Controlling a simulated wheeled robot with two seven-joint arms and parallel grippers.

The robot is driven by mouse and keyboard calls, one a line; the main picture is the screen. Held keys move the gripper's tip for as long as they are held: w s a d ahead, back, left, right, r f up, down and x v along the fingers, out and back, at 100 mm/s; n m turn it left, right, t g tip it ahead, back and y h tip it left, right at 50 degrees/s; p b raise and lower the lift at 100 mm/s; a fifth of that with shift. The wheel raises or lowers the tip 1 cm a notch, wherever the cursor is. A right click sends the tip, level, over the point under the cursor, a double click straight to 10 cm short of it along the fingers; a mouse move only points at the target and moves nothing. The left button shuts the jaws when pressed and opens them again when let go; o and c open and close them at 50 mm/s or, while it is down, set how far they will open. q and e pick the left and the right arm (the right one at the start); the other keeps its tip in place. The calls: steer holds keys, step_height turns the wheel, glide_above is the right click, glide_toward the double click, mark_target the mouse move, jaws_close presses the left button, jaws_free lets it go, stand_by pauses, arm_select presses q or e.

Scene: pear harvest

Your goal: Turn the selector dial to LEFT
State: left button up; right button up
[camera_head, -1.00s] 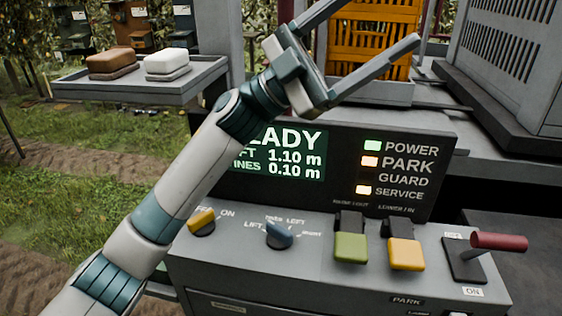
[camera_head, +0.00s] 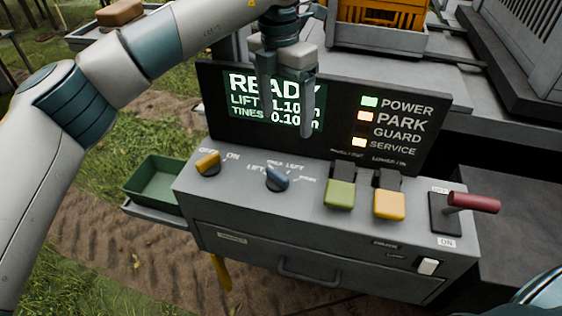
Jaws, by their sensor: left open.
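The selector dial (camera_head: 277,179) is a blue knob on the sloped top of the grey control console (camera_head: 230,197). Small white labels stand around it; LIFT is at its left and one ending in LEFT above it. The knob lies at a slant, from upper left to lower right; I cannot tell which end is its pointer. My left gripper (camera_head: 287,132) points down with its two fingers apart and empty. In the picture it is just above the dial, in front of the display, and apart from the dial. My right gripper is not in view.
A yellow knob (camera_head: 208,163) is left of the dial. A green paddle (camera_head: 340,194), a yellow paddle (camera_head: 389,204) and a red-handled lever (camera_head: 473,203) are to the right. The lit display (camera_head: 344,92) rises behind. A green tray (camera_head: 155,181) sits left of the console.

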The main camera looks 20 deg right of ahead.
mark_target(278, 172)
arm_select(q)
steer(key=shift+w+a+r+y, duration=0.15)
steer(key=shift+w+a+y, duration=0.15)
steer(key=shift+w+a, duration=0.35)
step_height(278, 172, down, 16)
steer(key=p, duration=0.7)
steer(key=shift+s+p, duration=0.1)
steer(key=shift+p, duration=0.2)
steer(key=shift+f, duration=0.7)
steer(key=c, duration=1)
steer(key=shift+c, duration=0.2)
